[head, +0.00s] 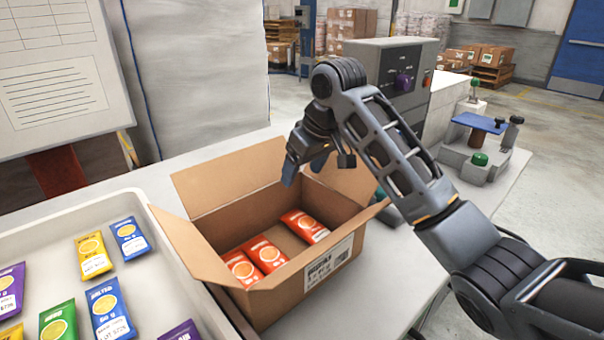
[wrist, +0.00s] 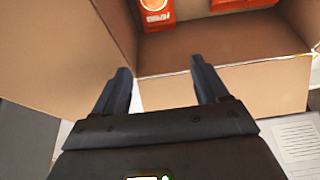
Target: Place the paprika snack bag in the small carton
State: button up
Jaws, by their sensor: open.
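The small carton (head: 310,268) stands open on the white table, its flaps folded outward. Several orange-red snack bags, which look like the paprika ones, lie flat on its floor; one (head: 305,226) is at the right and others (head: 262,254) are at the front left. My gripper (head: 304,172) is over the carton's back part, pointing down, with its fingers apart and nothing between them. In the wrist view, my gripper (wrist: 162,85) has its two dark fingers spread over the carton wall (wrist: 225,80), and an orange bag (wrist: 157,14) lies beyond the fingertips.
A white tray (head: 180,268) at the left holds several yellow, blue, green and purple bags. A grey control box (head: 398,75) and a weigher with a blue plate (head: 480,122) stand behind and right of the carton. A notice board (head: 55,70) is at the back left.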

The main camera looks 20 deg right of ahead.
jog(key=p+v, duration=0.1)
jog(key=v, duration=0.9)
jog(key=shift+r, duration=0.2)
jog(key=shift+s, duration=0.1)
